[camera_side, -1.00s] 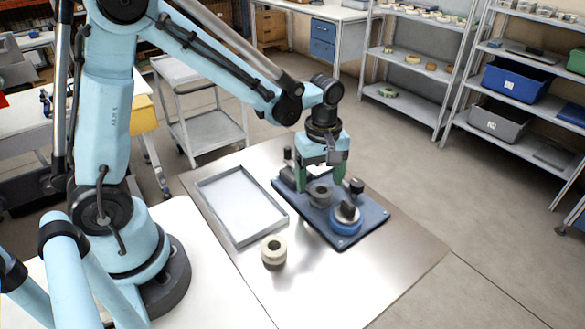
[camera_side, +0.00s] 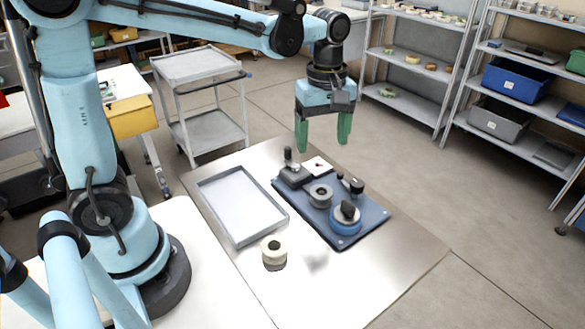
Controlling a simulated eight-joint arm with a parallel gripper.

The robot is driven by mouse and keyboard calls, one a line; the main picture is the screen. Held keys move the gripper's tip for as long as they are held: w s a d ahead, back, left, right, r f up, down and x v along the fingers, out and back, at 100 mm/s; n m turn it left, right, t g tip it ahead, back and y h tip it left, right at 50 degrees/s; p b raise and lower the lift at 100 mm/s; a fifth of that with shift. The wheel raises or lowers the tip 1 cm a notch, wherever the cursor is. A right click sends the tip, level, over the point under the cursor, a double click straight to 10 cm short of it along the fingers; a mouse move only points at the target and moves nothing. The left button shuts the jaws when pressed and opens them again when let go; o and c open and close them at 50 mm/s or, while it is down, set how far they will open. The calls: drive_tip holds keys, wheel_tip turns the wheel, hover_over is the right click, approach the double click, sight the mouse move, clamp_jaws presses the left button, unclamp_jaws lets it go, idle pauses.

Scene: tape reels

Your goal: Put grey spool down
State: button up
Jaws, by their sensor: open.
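The grey spool (camera_side: 320,195) sits on the blue base plate (camera_side: 345,236), near its middle, between a dark block with a knob and a blue reel. My gripper (camera_side: 323,145) is above and behind the plate, with its green fingers spread wide and nothing between them. It is well clear of the spool.
The blue reel (camera_side: 346,222) with a dark knob is on the plate's front part. A dark block with a knob (camera_side: 294,174) and a white square (camera_side: 318,165) are at its back. An empty grey tray (camera_side: 262,238) and a cream tape roll (camera_side: 273,251) lie to the left. The table's front right is clear.

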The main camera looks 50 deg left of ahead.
drive_tip(key=s+a+m+t, duration=0.1)
drive_tip(key=s+m+t, duration=0.6)
drive_tip(key=m, duration=0.7)
drive_tip(key=shift+s+a+f, duration=0.2)
drive_tip(key=shift+s+a, duration=0.2)
drive_tip(key=shift+s, duration=0.45)
drive_tip(key=shift+c, duration=0.2)
